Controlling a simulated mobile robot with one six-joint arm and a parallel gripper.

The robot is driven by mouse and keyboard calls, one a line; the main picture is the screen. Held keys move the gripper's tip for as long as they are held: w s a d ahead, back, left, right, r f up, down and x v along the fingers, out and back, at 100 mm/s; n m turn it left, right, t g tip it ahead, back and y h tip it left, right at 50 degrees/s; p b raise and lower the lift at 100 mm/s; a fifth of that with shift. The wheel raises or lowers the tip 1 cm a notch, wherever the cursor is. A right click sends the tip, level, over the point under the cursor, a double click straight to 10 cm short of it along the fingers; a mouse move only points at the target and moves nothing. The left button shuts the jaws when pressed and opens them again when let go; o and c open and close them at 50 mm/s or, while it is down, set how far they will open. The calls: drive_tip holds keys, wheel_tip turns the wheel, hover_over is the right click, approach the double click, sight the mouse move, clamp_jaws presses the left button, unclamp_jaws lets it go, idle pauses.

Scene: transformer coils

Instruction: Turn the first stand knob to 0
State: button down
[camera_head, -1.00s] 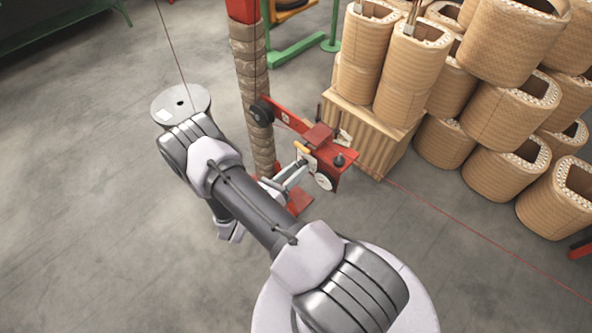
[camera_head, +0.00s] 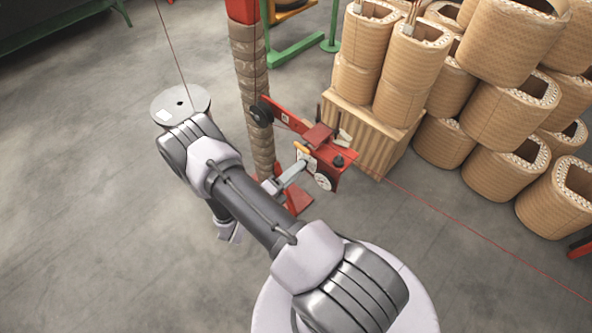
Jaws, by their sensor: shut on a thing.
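The red stand (camera_head: 326,152) has an arm reaching out from a wrapped column (camera_head: 254,95). Its head carries a white round dial (camera_head: 323,182), a black knob-like part (camera_head: 338,161) on top and a small orange part (camera_head: 301,148). My gripper (camera_head: 301,164) reaches in from the lower left and its tips meet the near left face of the head. It is shut on the stand knob there, which is mostly hidden by the fingers. The dial's marks are too small to read.
A wooden crate (camera_head: 368,145) stands right behind the head, with large tan coils (camera_head: 412,75) on it and more stacked at right. A grey spool (camera_head: 181,104) with a wire stands left. A red line crosses the floor (camera_head: 480,270). The lower left floor is clear.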

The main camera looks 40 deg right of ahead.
drive_tip(key=shift+n, duration=2)
drive_tip(key=c, duration=1.1)
unclamp_jaws()
drive_tip(key=shift+o, duration=0.2)
drive_tip(key=s+a+p, duration=0.1)
drive_tip(key=a+p, duration=0.1)
drive_tip(key=a, duration=1.5)
drive_tip(key=shift+s+a, duration=0.25)
